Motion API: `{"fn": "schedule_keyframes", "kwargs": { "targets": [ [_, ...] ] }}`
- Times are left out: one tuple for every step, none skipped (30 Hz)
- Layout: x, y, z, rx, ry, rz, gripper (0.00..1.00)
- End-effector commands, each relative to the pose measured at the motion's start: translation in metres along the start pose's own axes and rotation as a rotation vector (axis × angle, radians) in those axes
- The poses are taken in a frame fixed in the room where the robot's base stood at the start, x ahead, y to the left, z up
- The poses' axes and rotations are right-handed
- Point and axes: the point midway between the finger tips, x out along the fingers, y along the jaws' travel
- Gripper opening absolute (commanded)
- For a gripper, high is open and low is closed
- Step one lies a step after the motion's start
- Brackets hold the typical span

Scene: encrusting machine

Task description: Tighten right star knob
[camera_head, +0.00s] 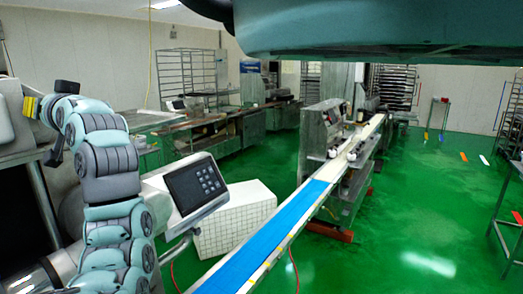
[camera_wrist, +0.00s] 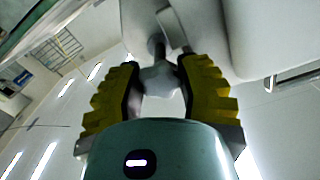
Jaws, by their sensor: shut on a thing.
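The star knob (camera_wrist: 162,82) is a pale grey lobed knob in the middle of the wrist view. Its short stem runs up to a white machine body (camera_wrist: 200,22). My gripper (camera_wrist: 160,72) has yellow ridged fingers with dark inner pads, one on each side of the knob, and is shut on it. In the head view my gripper (camera_head: 31,106) is at the far left edge, beside a pale machine part (camera_head: 6,118). The knob cannot be made out in the head view.
A control panel (camera_head: 195,188) with a dark screen stands right of my arm. A conveyor with a blue belt (camera_head: 268,236) runs toward the back. Steel tables and racks (camera_head: 185,75) line the back. The green floor (camera_head: 410,215) at the right is mostly clear.

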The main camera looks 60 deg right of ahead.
Motion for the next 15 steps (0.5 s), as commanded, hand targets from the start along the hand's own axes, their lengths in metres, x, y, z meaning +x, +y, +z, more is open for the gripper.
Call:
{"fn": "schedule_keyframes", "kwargs": {
  "targets": [
    [-0.0002, 0.0027, 0.0101, -0.041, 0.006, -0.003, 0.01],
    [-0.0002, 0.0027, 0.0102, -0.064, 0.006, -0.003, 0.01],
    [-0.0002, 0.0026, 0.0104, -0.094, 0.005, -0.003, 0.01],
    [-0.0002, 0.0023, 0.01, -0.119, 0.004, -0.003, 0.01],
    [0.0, 0.0025, 0.0104, -0.141, 0.003, -0.003, 0.01],
    [0.0002, 0.0029, 0.011, -0.172, 0.001, -0.003, 0.01],
    [0.0002, 0.0027, 0.0103, -0.195, 0.002, -0.002, 0.01],
    [0.0001, 0.0025, 0.0097, -0.22, 0.003, -0.002, 0.01],
    [0.0002, 0.0026, 0.0099, -0.251, 0.003, -0.002, 0.01],
    [0.0001, 0.0023, 0.0095, -0.276, 0.003, -0.002, 0.01],
    [-0.0001, 0.0018, 0.0088, -0.302, 0.004, -0.002, 0.01],
    [0.0001, 0.0019, 0.0093, -0.335, 0.002, -0.002, 0.01],
    [0.0003, 0.0021, 0.0097, -0.359, 0.0, -0.003, 0.01],
    [0.0004, 0.0021, 0.0094, -0.384, -0.001, -0.003, 0.01],
    [0.0004, 0.0017, 0.0089, -0.42, 0.0, -0.003, 0.01]
  ]
}}
